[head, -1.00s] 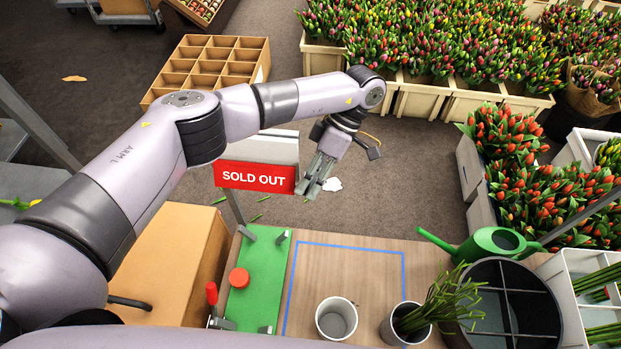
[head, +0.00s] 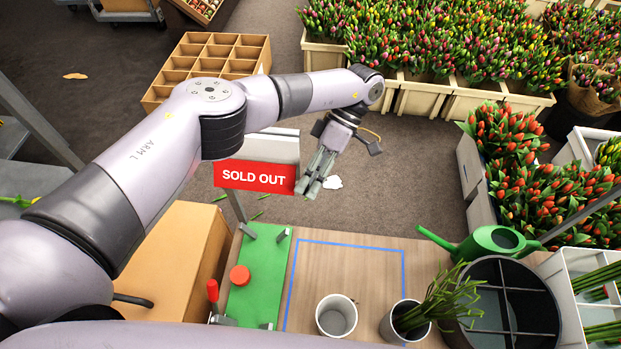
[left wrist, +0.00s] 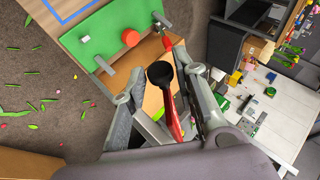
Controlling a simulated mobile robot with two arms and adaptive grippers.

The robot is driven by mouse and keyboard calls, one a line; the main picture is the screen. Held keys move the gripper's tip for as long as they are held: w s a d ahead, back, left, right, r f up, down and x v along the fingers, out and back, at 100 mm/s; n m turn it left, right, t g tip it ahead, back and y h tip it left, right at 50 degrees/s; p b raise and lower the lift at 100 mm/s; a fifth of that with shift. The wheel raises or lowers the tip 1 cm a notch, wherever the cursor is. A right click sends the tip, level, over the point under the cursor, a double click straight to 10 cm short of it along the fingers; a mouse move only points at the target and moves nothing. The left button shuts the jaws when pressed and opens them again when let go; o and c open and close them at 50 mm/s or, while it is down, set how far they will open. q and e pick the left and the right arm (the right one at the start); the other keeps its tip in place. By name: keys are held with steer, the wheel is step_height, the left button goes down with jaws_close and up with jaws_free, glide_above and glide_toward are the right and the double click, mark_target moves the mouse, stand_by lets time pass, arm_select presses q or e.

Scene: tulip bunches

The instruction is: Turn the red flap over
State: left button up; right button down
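The red flap (head: 253,177) reads "SOLD OUT" and hangs below a pale panel (head: 272,147) in the head view. My left gripper (head: 312,187) is at the flap's right end, fingers pointing down. In the left wrist view a narrow red strip (left wrist: 172,118), which looks like the flap nearly edge-on, lies between the two separated fingers of my left gripper (left wrist: 158,88). The fingers look open; contact with the flap cannot be made out. My right gripper is not in view.
Below the flap is a bench with a green board (head: 258,275), a red button (head: 239,276) and a red-handled clamp (head: 212,291). A white cup (head: 336,316), a green watering can (head: 492,243) and a dark divided bucket (head: 512,305) stand to the right. A cardboard box (head: 185,250) is at left.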

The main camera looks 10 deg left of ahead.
arm_select(q)
steer(key=shift+o, duration=1.3)
step_height(320, 180, up, 10)
